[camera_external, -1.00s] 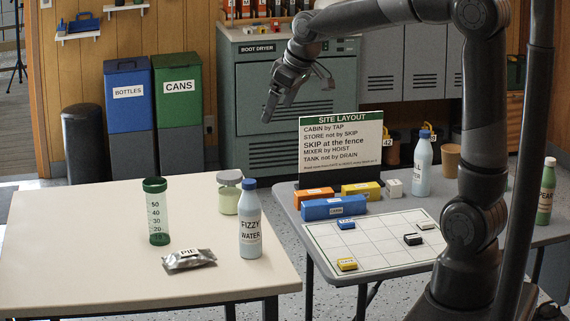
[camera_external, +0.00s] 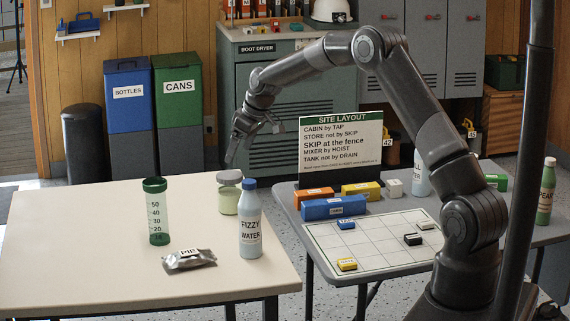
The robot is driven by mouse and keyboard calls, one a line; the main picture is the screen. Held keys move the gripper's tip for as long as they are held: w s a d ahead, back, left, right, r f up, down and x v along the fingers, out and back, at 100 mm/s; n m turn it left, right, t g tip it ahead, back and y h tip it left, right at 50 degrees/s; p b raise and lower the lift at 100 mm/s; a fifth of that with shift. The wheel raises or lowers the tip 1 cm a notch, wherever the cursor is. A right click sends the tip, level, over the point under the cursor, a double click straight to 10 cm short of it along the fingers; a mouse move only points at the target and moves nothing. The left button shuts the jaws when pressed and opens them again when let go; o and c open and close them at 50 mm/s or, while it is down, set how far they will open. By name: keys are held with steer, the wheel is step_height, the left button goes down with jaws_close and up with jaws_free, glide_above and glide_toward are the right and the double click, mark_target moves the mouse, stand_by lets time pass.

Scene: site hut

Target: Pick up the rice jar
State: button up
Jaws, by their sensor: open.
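A squat jar with a grey lid and pale contents (camera_external: 229,194) stands upright on the cream table, near its right edge. I see no readable label on it, but it looks like the rice jar. The fizzy water bottle (camera_external: 250,228) stands just in front and to its right, covering part of its side. My gripper (camera_external: 250,145) is open and empty, with its fingers pointing down. It appears above the jar in the picture and apart from it; the exact depth between them is hard to tell.
On the cream table (camera_external: 90,230) are a green-lidded measuring tube (camera_external: 156,212) and a pie packet (camera_external: 189,259). The grey table at right holds a site layout sign (camera_external: 340,145), a grid board (camera_external: 375,240) and coloured blocks. The cream table's left side is clear.

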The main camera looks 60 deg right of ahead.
mark_target(231, 175)
steer(key=x, duration=0.7)
steer(key=d+x, duration=0.1)
steer(key=x, duration=0.3)
steer(key=shift+f, duration=0.15)
steer(key=shift+c, duration=0.4)
steer(key=c, duration=1.2)
